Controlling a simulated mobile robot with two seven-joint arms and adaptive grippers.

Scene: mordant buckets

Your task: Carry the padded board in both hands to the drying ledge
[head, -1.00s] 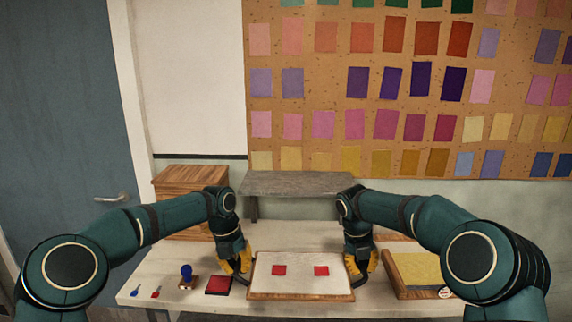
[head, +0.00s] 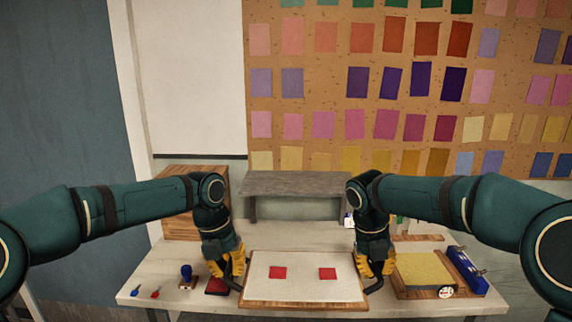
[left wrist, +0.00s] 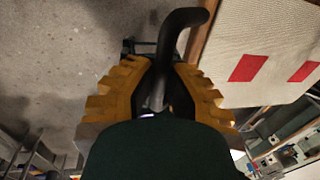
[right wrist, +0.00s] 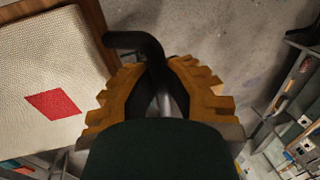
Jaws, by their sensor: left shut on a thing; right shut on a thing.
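The padded board (head: 303,291) has a pale cloth face, two red squares and a wooden rim. It is at the front middle of the head view, looks level, and seems to be above the table. My left gripper (head: 231,272) is shut on the black handle (left wrist: 180,40) at its left end. My right gripper (head: 375,272) is shut on the black handle (right wrist: 140,42) at its right end. The grey drying ledge (head: 297,184) stands at the back, beyond the board, with its top clear in view.
A wooden chest (head: 182,228) stands left of the ledge. A blue-knobbed stamp (head: 187,275) and a red pad (head: 216,287), partly hidden by my left gripper, lie at left. A yellow framed panel (head: 427,271) and a blue box (head: 466,268) are at right. The table (head: 290,235) between board and ledge looks clear.

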